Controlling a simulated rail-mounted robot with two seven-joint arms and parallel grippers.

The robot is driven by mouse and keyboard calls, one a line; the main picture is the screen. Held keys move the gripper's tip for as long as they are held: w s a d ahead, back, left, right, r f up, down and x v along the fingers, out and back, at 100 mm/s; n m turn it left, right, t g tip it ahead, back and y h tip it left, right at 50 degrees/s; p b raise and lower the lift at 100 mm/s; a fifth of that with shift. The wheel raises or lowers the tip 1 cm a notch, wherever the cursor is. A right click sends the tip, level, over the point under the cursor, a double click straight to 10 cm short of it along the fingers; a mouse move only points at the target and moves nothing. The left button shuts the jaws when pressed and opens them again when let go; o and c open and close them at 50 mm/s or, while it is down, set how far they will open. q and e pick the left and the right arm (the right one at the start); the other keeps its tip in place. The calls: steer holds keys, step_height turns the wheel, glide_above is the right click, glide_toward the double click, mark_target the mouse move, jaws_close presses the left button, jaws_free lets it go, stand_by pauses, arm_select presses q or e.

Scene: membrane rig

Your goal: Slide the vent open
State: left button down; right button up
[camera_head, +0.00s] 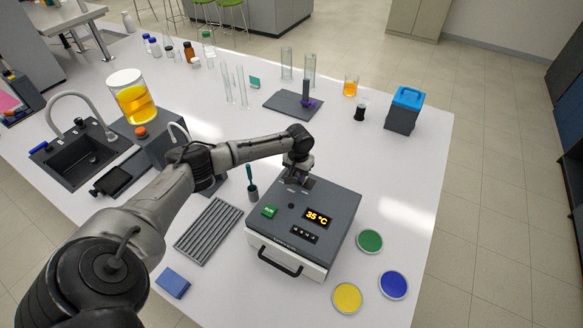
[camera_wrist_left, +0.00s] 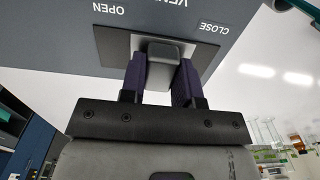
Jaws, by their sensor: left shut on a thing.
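The grey instrument box (camera_head: 338,207) stands on the white bench, with a display reading 35 °C and a green button on its top. My left gripper (camera_head: 299,178) is at the back of the box top and hides the vent there. In the left wrist view the vent's grey slider knob (camera_wrist_left: 164,52) sits between the purple fingers of my left gripper (camera_wrist_left: 163,80), which is shut on it. The knob is at the CLOSE-label side of a dark recessed plate (camera_wrist_left: 112,46). The OPEN label is on the other side. My right gripper is not in view.
A grooved grey rack (camera_head: 208,231) and a small cup with a green-handled tool (camera_head: 252,190) are left of the box. Green (camera_head: 370,241), blue (camera_head: 393,285) and yellow (camera_head: 347,298) dishes lie to its right. A dark stand (camera_head: 293,105) is behind.

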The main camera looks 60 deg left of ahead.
mark_target(307, 183)
arm_select(q)
steer(key=w+d, duration=0.1)
steer(key=d+p, duration=0.1)
steer(key=d, duration=0.1)
steer(key=shift+w+d+r, duration=0.1)
steer(key=shift+w, duration=0.3)
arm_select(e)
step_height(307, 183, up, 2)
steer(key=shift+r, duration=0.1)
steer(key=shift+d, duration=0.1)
arm_select(q)
steer(key=c, duration=0.8)
jaws_free()
steer(key=shift+w+d, duration=0.1)
steer(key=shift+c, duration=0.2)
steer(key=shift+r, duration=0.15)
step_height(307, 183, up, 14)
steer(key=b, duration=0.1)
steer(key=shift+f, duration=0.25)
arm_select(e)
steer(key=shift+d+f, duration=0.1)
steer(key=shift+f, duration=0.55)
